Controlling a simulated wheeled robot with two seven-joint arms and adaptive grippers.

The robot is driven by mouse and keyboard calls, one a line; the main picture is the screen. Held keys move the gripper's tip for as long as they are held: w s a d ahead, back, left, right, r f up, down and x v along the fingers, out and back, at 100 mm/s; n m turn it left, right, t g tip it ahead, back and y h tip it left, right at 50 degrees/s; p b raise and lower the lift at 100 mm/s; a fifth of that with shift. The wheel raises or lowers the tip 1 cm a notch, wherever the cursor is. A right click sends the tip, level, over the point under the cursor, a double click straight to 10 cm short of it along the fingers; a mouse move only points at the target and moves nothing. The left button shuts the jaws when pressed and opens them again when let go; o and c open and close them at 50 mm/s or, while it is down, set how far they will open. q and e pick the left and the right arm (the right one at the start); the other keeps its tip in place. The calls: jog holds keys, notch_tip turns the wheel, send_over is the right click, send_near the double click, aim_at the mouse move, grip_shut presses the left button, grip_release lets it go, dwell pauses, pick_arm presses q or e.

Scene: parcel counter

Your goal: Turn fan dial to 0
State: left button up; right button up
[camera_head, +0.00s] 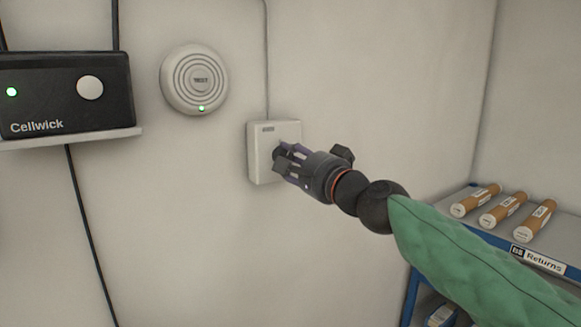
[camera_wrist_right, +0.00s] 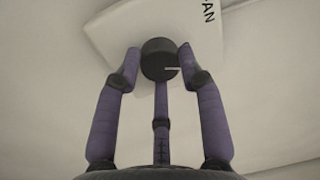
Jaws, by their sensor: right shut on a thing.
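The fan control (camera_head: 259,160) is a white box on the wall in the head view. In the right wrist view its white plate (camera_wrist_right: 120,28) carries the word FAN. The dark round dial (camera_wrist_right: 158,58) has a pale pointer line on it. My right gripper (camera_head: 280,158) is at the front of the box with its purple fingers around the dial. In the right wrist view the fingers (camera_wrist_right: 160,62) are shut on the dial. The dial's number marks are not visible. My left gripper is not in view.
A round white detector (camera_head: 195,79) with a green light is on the wall. A black Cellwick box (camera_head: 60,95) sits on a small shelf at left. A blue-edged shelf (camera_head: 450,215) marked Returns holds cardboard tubes (camera_head: 503,209) at right.

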jog(key=n+b, duration=0.1)
jog(key=n, duration=0.2)
jog(key=shift+d+n+b, duration=0.1)
jog(key=shift+n+b, duration=0.25)
jog(key=shift+n, duration=0.05)
jog(key=shift+d+r, duration=0.1)
jog(key=shift+r, duration=0.15)
jog(key=o, duration=1.1)
jog(key=shift+w, duration=0.1)
jog(key=shift+w+f, duration=0.1)
jog(key=shift+w, duration=0.05)
jog(key=shift+s, duration=0.25)
jog(key=v, duration=1.1)
jog(key=shift+s+d+f, duration=0.1)
jog(key=shift+s+d, duration=0.05)
jog(key=shift+d, duration=0.25)
